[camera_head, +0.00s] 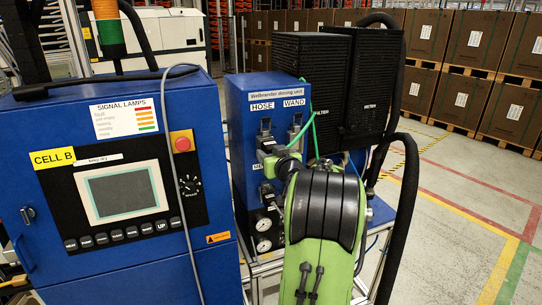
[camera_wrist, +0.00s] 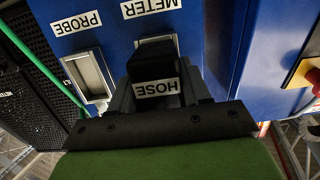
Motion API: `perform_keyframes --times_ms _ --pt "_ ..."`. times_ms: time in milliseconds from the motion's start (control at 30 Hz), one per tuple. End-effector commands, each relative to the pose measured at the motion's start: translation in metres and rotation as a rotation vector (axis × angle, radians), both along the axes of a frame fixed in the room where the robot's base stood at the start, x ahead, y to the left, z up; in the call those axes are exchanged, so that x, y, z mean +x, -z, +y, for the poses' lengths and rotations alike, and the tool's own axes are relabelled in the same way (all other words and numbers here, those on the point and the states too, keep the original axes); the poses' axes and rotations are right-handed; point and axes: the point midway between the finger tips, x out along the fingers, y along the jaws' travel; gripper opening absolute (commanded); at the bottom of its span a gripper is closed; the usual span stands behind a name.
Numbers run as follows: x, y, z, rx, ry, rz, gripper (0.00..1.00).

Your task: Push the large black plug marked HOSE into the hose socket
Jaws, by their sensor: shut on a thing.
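The black plug marked HOSE (camera_wrist: 155,80) is held in my gripper (camera_wrist: 157,98), which is shut on it. The plug points at the blue panel, and its tip overlaps the panel there; I cannot tell whether it touches. In the head view my gripper (camera_head: 269,146) is just below the hose socket (camera_head: 266,126), which shows under the HOSE label. The plug itself is mostly hidden by my gripper and arm there.
The wand socket (camera_head: 296,122) is to the right; it looks empty in the wrist view (camera_wrist: 90,75). A green cable (camera_head: 305,130) hangs beside it. Two gauges (camera_head: 264,235) sit lower on the panel.

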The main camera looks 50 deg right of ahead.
Motion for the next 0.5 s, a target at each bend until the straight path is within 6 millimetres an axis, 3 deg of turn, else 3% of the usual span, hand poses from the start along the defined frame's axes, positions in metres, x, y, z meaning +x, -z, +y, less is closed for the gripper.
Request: perform_keyframes --times_ms 367,400,500 --pt "0.0025 -0.0014 -0.0009 -0.003 -0.001 -0.003 0.1" --pt "0.0025 -0.0014 -0.0009 -0.003 -0.001 -0.003 0.5" --pt "0.0025 -0.0012 -0.0009 -0.001 -0.001 -0.003 0.65"
